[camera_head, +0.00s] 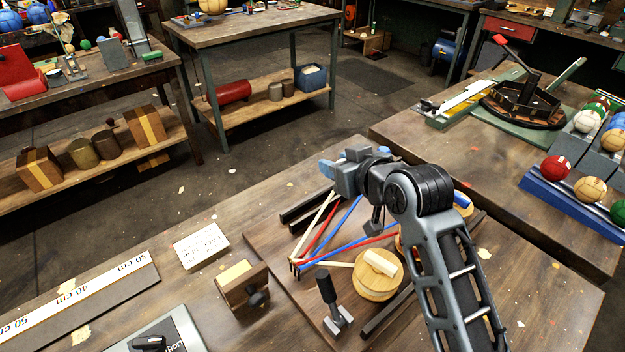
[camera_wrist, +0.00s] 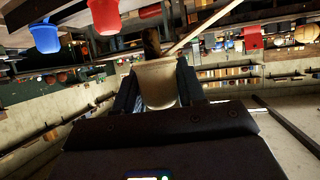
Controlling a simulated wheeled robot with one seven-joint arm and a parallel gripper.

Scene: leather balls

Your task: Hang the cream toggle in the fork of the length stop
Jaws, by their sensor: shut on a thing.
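My gripper (camera_head: 328,168) is raised above the far edge of the work board, its blue fingertips pointing left. In the wrist view the fingers (camera_wrist: 158,88) are shut on the cream toggle (camera_wrist: 159,80), a cup-shaped piece. A pale strand (camera_wrist: 205,25) runs up and right from near it. In the head view the toggle is hidden by the gripper. A wooden block with a black knob (camera_head: 242,287) stands left of the board, apart from my gripper; it may be the length stop, but I cannot make out a fork.
Red (camera_wrist: 105,15) and blue (camera_wrist: 45,37) toggles show in the wrist view. Coloured strands (camera_head: 325,235) lie below my gripper.

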